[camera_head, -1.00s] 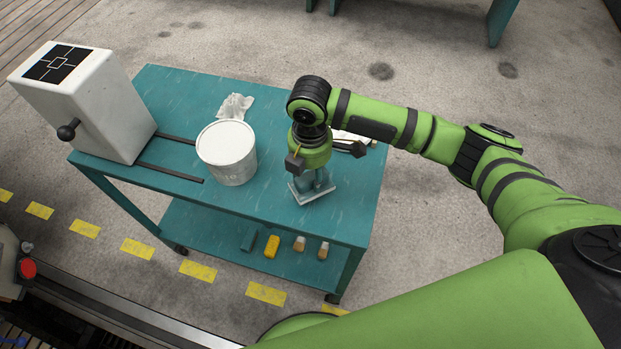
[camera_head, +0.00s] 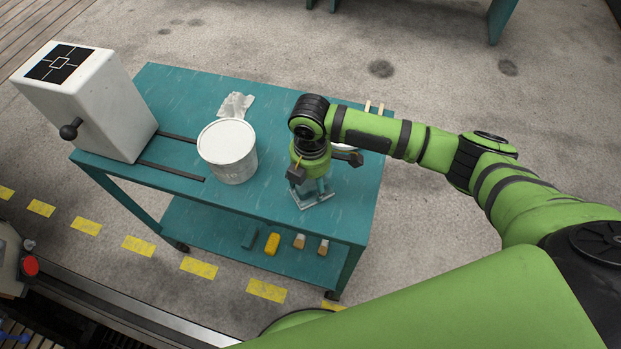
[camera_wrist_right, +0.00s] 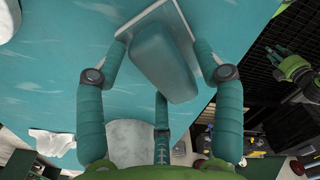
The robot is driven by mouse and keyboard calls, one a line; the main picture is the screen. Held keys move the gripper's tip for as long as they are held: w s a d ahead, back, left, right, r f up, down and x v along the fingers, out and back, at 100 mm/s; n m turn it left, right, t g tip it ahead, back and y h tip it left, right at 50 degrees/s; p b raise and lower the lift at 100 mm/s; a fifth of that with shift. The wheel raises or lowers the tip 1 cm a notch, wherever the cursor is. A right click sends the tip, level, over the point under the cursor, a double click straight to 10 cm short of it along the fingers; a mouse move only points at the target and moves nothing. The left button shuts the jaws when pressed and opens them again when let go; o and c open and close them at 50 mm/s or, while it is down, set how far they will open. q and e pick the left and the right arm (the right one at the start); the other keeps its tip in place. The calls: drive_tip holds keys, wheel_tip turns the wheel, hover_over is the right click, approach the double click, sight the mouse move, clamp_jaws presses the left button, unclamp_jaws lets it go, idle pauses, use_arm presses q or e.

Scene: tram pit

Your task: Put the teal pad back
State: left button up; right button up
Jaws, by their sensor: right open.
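A teal pad (camera_wrist_right: 160,62) with rounded edges shows in the right wrist view between the fingers of my right gripper (camera_wrist_right: 160,50). It lies over a pale flat plate (camera_wrist_right: 204,79), whose edge also shows on the cart top in the head view (camera_head: 304,206). My right gripper, also seen in the head view (camera_head: 314,186), is open and low over the plate, its fingers on either side of the pad. Whether they touch it I cannot tell. A green gripper, seemingly my left one (camera_wrist_right: 294,68), shows small at the right of the wrist view; its jaws are unclear.
The teal cart (camera_head: 255,197) bears a white bucket (camera_head: 228,155), a crumpled white glove (camera_head: 236,105) and a white box (camera_head: 90,110) with a knob. A dark teal block (camera_head: 249,238), a yellow block (camera_head: 272,244) and two small brushes lie on its lower shelf.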

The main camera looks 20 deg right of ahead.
wheel_tip(320, 180, up, 12)
drive_tip(key=b, duration=0.2)
